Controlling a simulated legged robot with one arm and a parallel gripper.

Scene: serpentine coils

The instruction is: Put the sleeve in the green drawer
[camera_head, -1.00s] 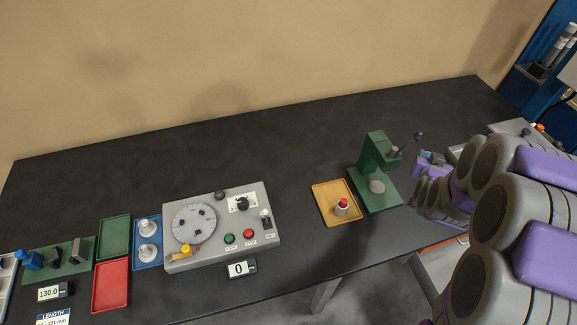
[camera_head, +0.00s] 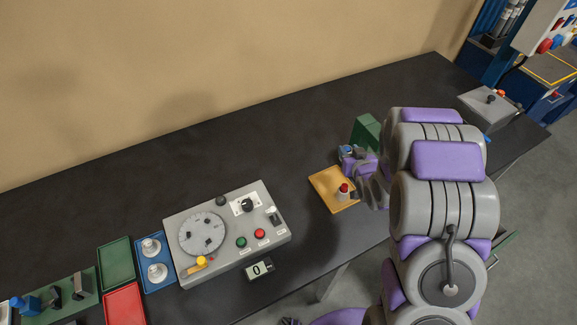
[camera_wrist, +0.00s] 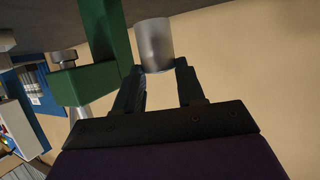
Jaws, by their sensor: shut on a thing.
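The sleeve, a plain grey metal cylinder (camera_wrist: 154,42), is between the fingertips of my gripper (camera_wrist: 158,72) in the wrist view, and the fingers are shut on it. In the head view my gripper (camera_head: 350,156) is beside the green press (camera_head: 366,130), above the tan tray's far edge; I cannot make out the sleeve there. The press also shows close to the left finger in the wrist view (camera_wrist: 88,83). A thin green edge (camera_head: 506,243) shows below the table at right, partly behind my arm; I cannot tell whether it is the green drawer.
The tan tray (camera_head: 326,181) holds a red-topped piece (camera_head: 343,191). Left of it are a grey dial box (camera_head: 264,239), a blue tray (camera_head: 165,284), a green tray (camera_head: 116,263) and a red tray (camera_head: 124,306). A grey control box (camera_head: 490,106) stands at far right. The table's back is clear.

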